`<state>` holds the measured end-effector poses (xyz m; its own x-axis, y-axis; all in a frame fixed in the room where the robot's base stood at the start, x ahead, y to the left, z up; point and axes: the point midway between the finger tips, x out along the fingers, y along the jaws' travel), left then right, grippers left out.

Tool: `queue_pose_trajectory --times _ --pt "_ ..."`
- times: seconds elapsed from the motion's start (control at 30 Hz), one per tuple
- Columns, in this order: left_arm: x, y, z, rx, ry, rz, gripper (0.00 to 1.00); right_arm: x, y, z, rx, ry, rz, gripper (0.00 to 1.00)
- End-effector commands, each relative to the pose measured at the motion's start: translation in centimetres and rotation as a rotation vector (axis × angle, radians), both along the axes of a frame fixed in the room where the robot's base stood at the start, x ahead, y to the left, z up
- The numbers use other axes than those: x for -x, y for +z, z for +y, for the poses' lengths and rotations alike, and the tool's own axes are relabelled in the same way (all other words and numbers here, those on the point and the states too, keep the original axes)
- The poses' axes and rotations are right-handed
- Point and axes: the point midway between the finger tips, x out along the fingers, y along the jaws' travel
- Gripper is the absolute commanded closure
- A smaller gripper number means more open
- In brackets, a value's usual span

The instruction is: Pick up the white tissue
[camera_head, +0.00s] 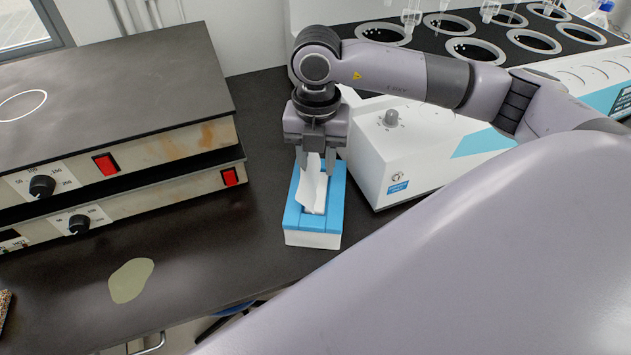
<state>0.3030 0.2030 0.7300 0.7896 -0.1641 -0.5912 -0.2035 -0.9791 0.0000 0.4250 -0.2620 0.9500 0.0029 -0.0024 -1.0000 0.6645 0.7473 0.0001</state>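The white tissue (313,190) stands up out of the slot of a blue and white tissue box (318,239) on the dark bench. My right gripper (316,169) points down over the box, with its fingers on either side of the tissue's upper end. The tissue's top lies between the fingertips. A gap seems to show between the fingers, but I cannot tell whether they touch the tissue. My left gripper is not in view.
Two stacked hot plates (110,85) with red switches stand to the left of the box. A white multi-position distiller (420,150) stands close on the right. A greenish spill (131,280) lies on the bench at the front left. The bench between the hot plates and the box is clear.

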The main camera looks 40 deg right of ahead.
Motion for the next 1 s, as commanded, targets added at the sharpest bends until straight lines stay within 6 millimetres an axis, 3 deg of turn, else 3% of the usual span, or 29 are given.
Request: queue_pose_trajectory --times 0.23,0.53,0.67,1.0 --pt "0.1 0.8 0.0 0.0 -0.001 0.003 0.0 0.4 -3.5 0.3 0.0 0.0 0.004 0.63" --pt "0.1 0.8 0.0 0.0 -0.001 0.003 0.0 0.4 -4.2 0.3 -0.002 0.003 0.001 0.63" --pt "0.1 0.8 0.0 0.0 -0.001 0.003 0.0 0.4 -4.1 0.3 -0.003 0.003 0.002 1.0" --pt "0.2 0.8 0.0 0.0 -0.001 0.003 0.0 0.4 -4.1 0.3 -0.003 0.003 0.0 1.0"
